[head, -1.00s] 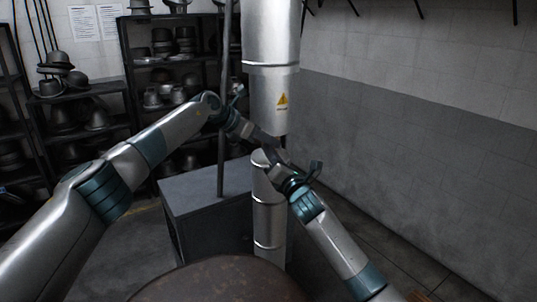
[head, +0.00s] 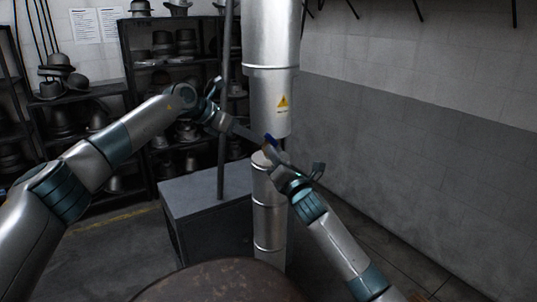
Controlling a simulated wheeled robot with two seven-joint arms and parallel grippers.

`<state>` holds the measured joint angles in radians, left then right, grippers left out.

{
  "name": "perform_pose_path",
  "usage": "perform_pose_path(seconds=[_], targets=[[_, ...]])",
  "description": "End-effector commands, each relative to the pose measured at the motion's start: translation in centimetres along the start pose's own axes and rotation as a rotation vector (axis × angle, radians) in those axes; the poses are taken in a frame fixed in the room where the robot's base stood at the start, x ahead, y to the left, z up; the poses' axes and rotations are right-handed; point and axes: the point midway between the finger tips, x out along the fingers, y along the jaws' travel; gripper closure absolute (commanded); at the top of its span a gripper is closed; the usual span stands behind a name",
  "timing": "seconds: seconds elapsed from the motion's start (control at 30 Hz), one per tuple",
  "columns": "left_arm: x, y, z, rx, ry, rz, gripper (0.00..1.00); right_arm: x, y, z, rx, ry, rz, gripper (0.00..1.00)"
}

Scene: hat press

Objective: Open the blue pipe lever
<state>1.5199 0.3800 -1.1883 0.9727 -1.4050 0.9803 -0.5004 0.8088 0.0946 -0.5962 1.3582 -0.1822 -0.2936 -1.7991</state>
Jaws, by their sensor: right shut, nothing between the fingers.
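A small blue piece of the pipe lever (head: 271,140) shows at the gap between the upper silver pipe (head: 270,95) and the lower silver pipe (head: 268,215). Most of the lever is hidden or too small to make out. My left gripper (head: 258,141) points right and down, its tip just left of the blue piece. I cannot tell whether it touches it or how its fingers stand. My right gripper (head: 268,156) comes up from the lower right. It is shut with nothing in it, its tip just below the blue piece, in front of the lower pipe's top.
A grey cabinet (head: 205,193) stands left of the lower pipe, with a thin dark upright pole (head: 223,150) by it. A round brown surface (head: 220,282) is at the front. Shelves of hats (head: 175,55) line the back left. The right wall (head: 420,120) has open floor before it.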

Motion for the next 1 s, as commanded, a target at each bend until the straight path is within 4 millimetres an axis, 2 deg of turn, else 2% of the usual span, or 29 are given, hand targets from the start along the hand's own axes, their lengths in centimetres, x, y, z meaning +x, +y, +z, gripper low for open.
perform_pose_path(seconds=[0.2, 0.63, 0.87, 1.0], targets=[[-0.8, -0.4, 0.4, 0.004, -0.005, -0.004, 0.73, 0.0, 0.5, -0.4, 0.003, 0.004, 0.007, 1.00], [-0.8, -0.6, 0.7, -0.019, -0.026, -0.018, 0.73, 0.0, 0.7, -0.6, 0.004, 0.006, 0.011, 1.00], [-0.9, -1.3, 1.1, -0.189, -0.148, -0.110, 0.73, 0.0, 0.7, -0.6, 0.005, 0.006, 0.011, 1.00], [-0.3, -0.7, 0.1, -0.313, -0.252, -0.161, 0.73, 0.0, 0.7, -0.7, 0.004, 0.006, 0.012, 1.00]])
